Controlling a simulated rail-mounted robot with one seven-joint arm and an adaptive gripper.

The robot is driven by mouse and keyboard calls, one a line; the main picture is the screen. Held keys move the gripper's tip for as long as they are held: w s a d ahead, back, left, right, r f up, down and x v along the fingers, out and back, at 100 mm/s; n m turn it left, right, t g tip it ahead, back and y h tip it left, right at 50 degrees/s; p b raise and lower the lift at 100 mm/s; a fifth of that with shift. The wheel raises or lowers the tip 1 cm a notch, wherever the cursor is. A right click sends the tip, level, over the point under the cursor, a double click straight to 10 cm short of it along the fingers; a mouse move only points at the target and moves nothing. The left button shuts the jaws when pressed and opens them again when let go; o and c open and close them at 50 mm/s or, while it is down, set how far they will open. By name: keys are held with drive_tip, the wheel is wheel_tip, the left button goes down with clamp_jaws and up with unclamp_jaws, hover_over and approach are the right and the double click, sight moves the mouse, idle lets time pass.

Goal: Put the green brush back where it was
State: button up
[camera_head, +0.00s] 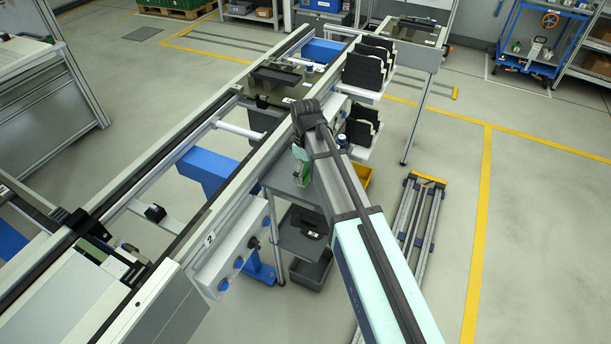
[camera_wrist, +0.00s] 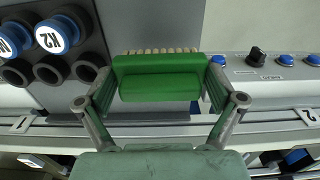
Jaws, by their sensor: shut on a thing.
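The green brush (camera_wrist: 158,80), with pale bristles along its far edge, is in the middle of the wrist view. My gripper (camera_wrist: 160,88) is shut on it, with one finger at each end of the brush. The brush is held over a grey surface beside the conveyor edge; I cannot tell whether it touches anything. In the head view, a small green patch shows below the end of my arm, mostly hidden by the arm. An empty resting place for the brush cannot be made out.
Blue-capped cylinders (camera_wrist: 60,35) and dark round holders (camera_wrist: 52,69) are at the left in the wrist view. A panel with a black knob (camera_wrist: 257,56) and blue buttons is at the right. A yellow bin (camera_head: 362,177) and black bins are low beside the conveyor (camera_head: 247,165).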

sight(305, 177)
drive_tip(key=shift+f+p, duration=0.45)
drive_tip(key=shift+f, duration=1.25)
drive_tip(key=shift+f, duration=0.1)
drive_tip(key=o, duration=1)
wheel_tip(305, 177, up, 12)
drive_tip(key=b, duration=0.3)
drive_tip(key=shift+b, duration=0.4)
